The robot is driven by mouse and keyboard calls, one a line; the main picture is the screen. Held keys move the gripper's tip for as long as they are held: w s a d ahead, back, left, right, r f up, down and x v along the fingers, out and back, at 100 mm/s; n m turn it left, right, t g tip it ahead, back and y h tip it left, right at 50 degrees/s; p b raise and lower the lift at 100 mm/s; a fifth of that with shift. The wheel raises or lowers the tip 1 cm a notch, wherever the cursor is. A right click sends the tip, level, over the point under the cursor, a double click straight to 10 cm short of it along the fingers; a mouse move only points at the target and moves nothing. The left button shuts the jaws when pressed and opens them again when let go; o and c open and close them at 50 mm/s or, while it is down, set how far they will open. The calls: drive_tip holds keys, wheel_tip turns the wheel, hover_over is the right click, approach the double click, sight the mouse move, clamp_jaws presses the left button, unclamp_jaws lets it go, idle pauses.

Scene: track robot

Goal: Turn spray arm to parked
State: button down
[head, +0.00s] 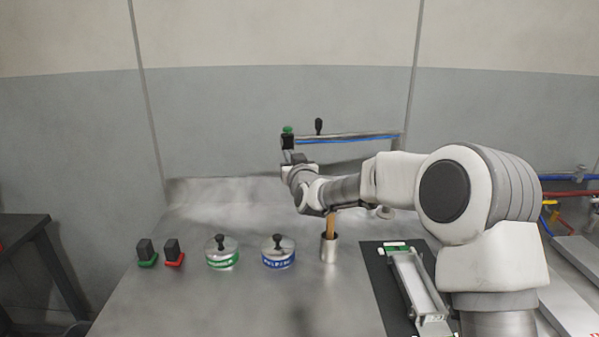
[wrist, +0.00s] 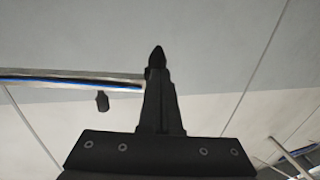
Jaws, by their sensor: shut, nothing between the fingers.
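The spray arm (head: 345,138) is a long horizontal bar with a blue stripe. In the head view it stands behind my arm, against the back wall. A black upright knob (head: 319,126) sits on its top edge. The wrist view sees the bar (wrist: 60,82) upside down, with the knob (wrist: 102,102) below it. My gripper (wrist: 157,57) is shut and empty. Its fingers overlap one end of the bar in the wrist view; I cannot tell whether they touch. In the head view my gripper (head: 287,148) is at the bar's left end, left of the knob.
A green-topped piece (head: 287,130) shows at the bar's left end. On the steel counter (head: 215,305) stand green and red switches (head: 147,254) (head: 174,254), two knobbed lids (head: 222,252) (head: 278,252) and a metal cup (head: 329,248). A tray fixture (head: 415,285) lies right. The front counter is clear.

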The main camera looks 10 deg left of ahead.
drive_tip(key=shift+w+a+r, duration=0.2)
drive_tip(key=shift+w+a, duration=0.05)
drive_tip(key=shift+w, duration=0.2)
drive_tip(key=shift+w+a+r, duration=0.2)
drive_tip(key=shift+w+a, duration=0.05)
drive_tip(key=shift+w, duration=0.15)
drive_tip(key=shift+r, duration=0.1)
drive_tip(key=shift+s, duration=0.1)
